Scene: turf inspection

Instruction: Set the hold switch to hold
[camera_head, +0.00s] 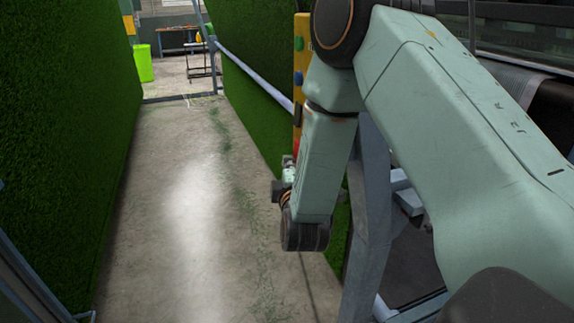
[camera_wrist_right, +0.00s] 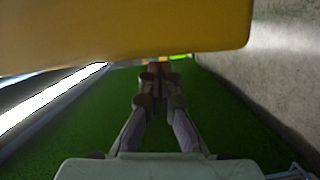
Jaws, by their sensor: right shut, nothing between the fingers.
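A yellow control box (camera_head: 302,40) with green, blue, dark and red controls in a column stands beyond my right arm in the head view, which covers much of it. I cannot tell which control is the hold switch. In the right wrist view the box's yellow underside or edge (camera_wrist_right: 130,35) fills the top, close to the camera. My right gripper (camera_wrist_right: 159,72) is shut and empty, its fingers reaching below the yellow edge. I cannot tell whether the fingertips touch anything. In the head view only part of it (camera_head: 287,178) shows beside the wrist. My left gripper is out of view.
Green turf (camera_head: 65,130) hangs as a wall on the left, and more turf (camera_head: 243,100) slopes on the right behind a pale rail (camera_head: 255,76). A concrete aisle (camera_head: 180,210) runs clear between them. A lime bin (camera_head: 143,62) stands far back. A grey metal post (camera_head: 370,220) stands near my right arm.

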